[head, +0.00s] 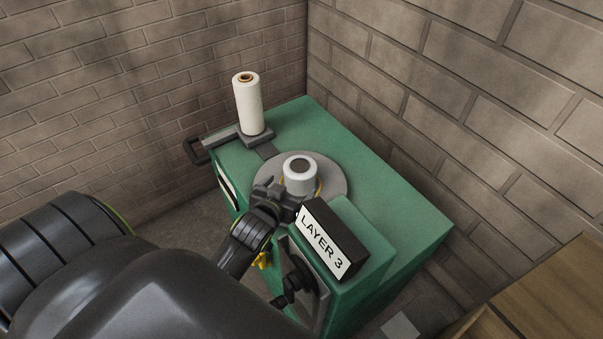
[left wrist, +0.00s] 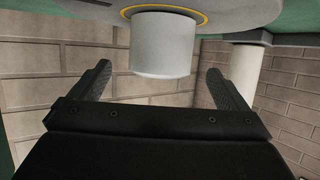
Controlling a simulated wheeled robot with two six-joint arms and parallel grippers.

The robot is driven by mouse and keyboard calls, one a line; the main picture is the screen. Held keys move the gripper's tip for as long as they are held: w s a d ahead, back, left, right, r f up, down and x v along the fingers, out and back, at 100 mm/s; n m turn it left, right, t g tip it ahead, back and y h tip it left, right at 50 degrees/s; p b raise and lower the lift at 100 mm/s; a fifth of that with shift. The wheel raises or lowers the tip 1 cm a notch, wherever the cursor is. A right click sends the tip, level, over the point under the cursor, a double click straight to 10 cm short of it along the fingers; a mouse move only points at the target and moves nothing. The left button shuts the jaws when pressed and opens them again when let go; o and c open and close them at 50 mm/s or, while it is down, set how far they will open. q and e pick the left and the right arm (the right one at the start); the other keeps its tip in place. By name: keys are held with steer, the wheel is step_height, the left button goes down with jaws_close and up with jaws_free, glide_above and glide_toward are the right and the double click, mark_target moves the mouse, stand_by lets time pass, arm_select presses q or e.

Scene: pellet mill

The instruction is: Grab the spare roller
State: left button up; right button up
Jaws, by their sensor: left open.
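A short white roller (head: 299,172) with a dark grey core stands upright on a round grey plate (head: 334,192) on the green mill. A tall white roll (head: 247,104) with an orange-brown core stands on a grey bracket behind it, to the left. No mark shows which is the spare. My left gripper (head: 283,192) is open at the near side of the short roller. In the left wrist view, which looks upside down, the short roller (left wrist: 162,48) shows ahead, between the open fingers (left wrist: 158,76). I cannot tell whether they touch it. My right gripper is not in view.
A dark block labelled LAYER 3 (head: 322,243) stands close to the right of my left gripper. The green mill top (head: 395,190) is clear at the right. Brick walls close in behind. A wooden surface (head: 560,295) is at lower right.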

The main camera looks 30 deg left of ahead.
mark_target(295, 181)
arm_select(q)
steer(key=shift+x, duration=1.25)
steer(key=shift+w+a+f, duration=0.1)
steer(key=shift+w+f, duration=0.05)
steer(key=shift+w, duration=0.25)
steer(key=shift+w+a+f+p, duration=0.1)
steer(key=shift+w+a+p, duration=0.05)
steer(key=shift+w+p, duration=0.3)
steer(key=shift+p+x, duration=0.35)
steer(key=shift+x, duration=1.75)
jaws_close()
steer(key=shift+w+r, duration=0.15)
steer(key=shift+r, duration=0.1)
